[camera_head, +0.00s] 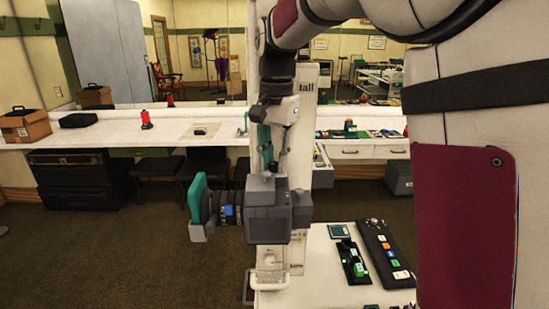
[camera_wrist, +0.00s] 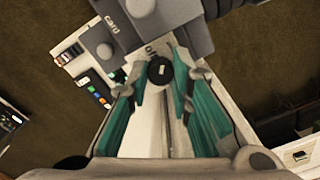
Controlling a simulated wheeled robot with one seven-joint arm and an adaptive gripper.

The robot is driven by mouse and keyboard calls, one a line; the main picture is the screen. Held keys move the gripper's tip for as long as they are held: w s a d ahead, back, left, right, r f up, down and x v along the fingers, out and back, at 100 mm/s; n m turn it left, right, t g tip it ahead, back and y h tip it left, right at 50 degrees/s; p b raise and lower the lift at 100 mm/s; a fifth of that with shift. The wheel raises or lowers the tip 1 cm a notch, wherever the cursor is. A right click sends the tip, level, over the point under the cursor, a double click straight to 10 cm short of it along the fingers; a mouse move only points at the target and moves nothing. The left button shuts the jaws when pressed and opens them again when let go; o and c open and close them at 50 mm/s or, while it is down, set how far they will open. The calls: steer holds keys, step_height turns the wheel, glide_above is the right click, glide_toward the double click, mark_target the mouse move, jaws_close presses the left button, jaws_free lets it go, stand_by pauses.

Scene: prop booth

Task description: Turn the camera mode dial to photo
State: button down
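A grey prop camera (camera_head: 268,212) stands upright at the middle of the head view, its ringed dark lens pointing left and ending in a teal hood (camera_head: 196,199). Its grey body (camera_wrist: 150,20) fills the top of the wrist view. My gripper (camera_head: 270,158) is just above the camera, with its teal fingers apart. In the wrist view, a round dark dial (camera_wrist: 160,72) with a pale mark lies between and beyond the fingertips (camera_wrist: 168,78). I cannot tell whether the fingers touch it. Small lettering sits beside the dial, too small to read surely. The dial is hidden in the head view.
A white table (camera_head: 318,262) at lower right holds a dark button panel (camera_head: 384,252) and a smaller dark device (camera_head: 354,262). A white counter (camera_head: 100,133) with a red-topped item (camera_head: 146,119) runs along the mirrored back wall. Open carpet (camera_head: 130,250) lies at left.

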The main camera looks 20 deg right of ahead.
mark_target(276, 164)
steer(key=shift+s+r+m+p, duration=0.1)
steer(key=shift+s+m+p, duration=0.05)
steer(key=shift+m+p, duration=0.75)
steer(key=shift+w+m+p, duration=0.2)
steer(key=shift+m+p, duration=0.3)
steer(key=shift+m, duration=0.8)
steer(key=c, duration=1.4)
jaws_free()
steer(key=r, duration=1.1)
steer(key=shift+s+r, duration=0.2)
steer(key=shift+r, duration=0.2)
